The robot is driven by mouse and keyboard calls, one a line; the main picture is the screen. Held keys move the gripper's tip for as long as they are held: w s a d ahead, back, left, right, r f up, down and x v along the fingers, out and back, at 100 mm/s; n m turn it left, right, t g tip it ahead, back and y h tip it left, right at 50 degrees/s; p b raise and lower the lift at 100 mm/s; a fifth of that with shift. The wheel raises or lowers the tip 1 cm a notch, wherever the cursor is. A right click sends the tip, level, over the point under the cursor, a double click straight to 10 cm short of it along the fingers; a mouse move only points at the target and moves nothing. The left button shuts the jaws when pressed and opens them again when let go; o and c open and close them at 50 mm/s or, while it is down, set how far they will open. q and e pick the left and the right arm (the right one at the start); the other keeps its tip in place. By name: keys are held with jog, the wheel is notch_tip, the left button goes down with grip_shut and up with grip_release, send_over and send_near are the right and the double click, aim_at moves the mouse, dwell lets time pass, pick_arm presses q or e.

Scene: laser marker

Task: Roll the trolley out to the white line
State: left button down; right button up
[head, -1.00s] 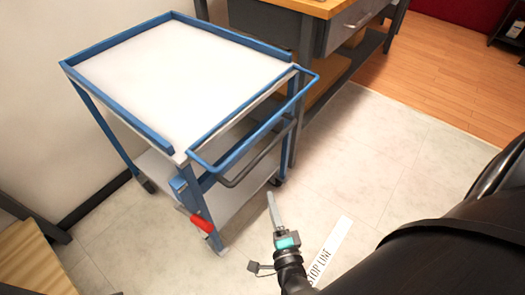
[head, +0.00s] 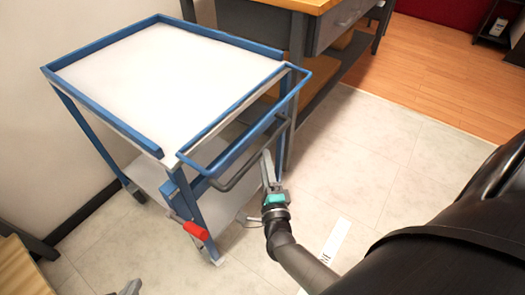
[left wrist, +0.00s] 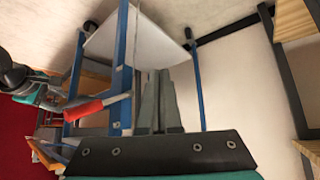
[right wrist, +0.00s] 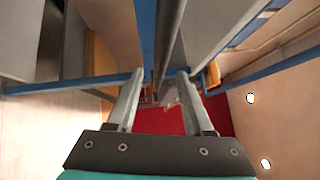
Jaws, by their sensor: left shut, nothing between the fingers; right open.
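The trolley (head: 150,70) has a blue frame, a white top and a lower shelf, and stands by the wall. A dark grey handle bar (head: 235,180) runs below its blue end rail. A red lever (head: 196,231) sits low near its front leg and also shows in the left wrist view (left wrist: 85,109). My right gripper (head: 266,155) is open by the handle; in the right wrist view the bar (right wrist: 168,50) appears between its fingers (right wrist: 160,75), with contact unclear. The white line (head: 336,240) is partly hidden by my right arm.
A workbench (head: 295,40) with a drawer stands behind the trolley. A wall (head: 40,150) is on the left, with wooden furniture (head: 20,270) at bottom left.

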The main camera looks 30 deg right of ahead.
aim_at(262, 148)
pick_arm(q)
jog(key=shift+w+d+r+t+h+b, duration=0.1)
jog(key=shift+w+d+t+h+b, duration=0.25)
jog(key=shift+w+d+t, duration=0.25)
jog(key=shift+w+d+t+h+b, duration=0.3)
jog(key=shift+d+t, duration=0.2)
jog(key=shift+d, duration=0.25)
pick_arm(e)
jog(key=shift+x, duration=2.4)
grip_shut()
